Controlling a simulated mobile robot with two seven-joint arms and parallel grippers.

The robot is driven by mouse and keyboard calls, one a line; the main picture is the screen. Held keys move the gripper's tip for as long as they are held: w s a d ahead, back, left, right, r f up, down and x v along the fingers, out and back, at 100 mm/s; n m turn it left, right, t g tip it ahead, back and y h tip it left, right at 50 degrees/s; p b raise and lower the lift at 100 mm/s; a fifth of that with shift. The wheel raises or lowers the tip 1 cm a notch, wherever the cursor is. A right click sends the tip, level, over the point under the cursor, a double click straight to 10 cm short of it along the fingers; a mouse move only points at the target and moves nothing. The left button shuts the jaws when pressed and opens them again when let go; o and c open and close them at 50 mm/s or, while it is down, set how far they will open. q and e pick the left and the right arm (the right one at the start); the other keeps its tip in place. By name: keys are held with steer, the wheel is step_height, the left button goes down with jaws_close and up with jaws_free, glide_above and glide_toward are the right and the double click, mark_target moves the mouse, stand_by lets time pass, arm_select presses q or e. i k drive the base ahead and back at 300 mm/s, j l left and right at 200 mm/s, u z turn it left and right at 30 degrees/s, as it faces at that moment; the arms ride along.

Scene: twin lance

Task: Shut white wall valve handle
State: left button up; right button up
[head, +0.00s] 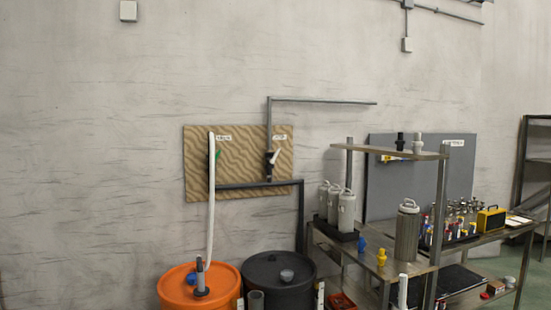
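A brown wavy-patterned panel (237,185) is fixed to the wall left of centre. On its right side a dark valve body (268,164) sits on a grey pipe, with a small white handle (274,156) that looks tilted from upright. On the panel's left side a small green handle (217,155) shows beside a white hose (211,210). Small white labels sit above both, too small to read. Neither of my grippers is in view.
An orange drum (175,289) and a black drum (270,291) stand below the panel. A metal shelf unit (393,261) with grey canisters (346,212) and bottles stands at the right. The wall left of the panel is bare.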

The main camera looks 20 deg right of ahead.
mark_target(272, 161)
steer(key=i+z, duration=0.1)
steer(key=z, duration=0.65)
steer(key=i+j+z, duration=0.8)
steer(key=i, duration=0.05)
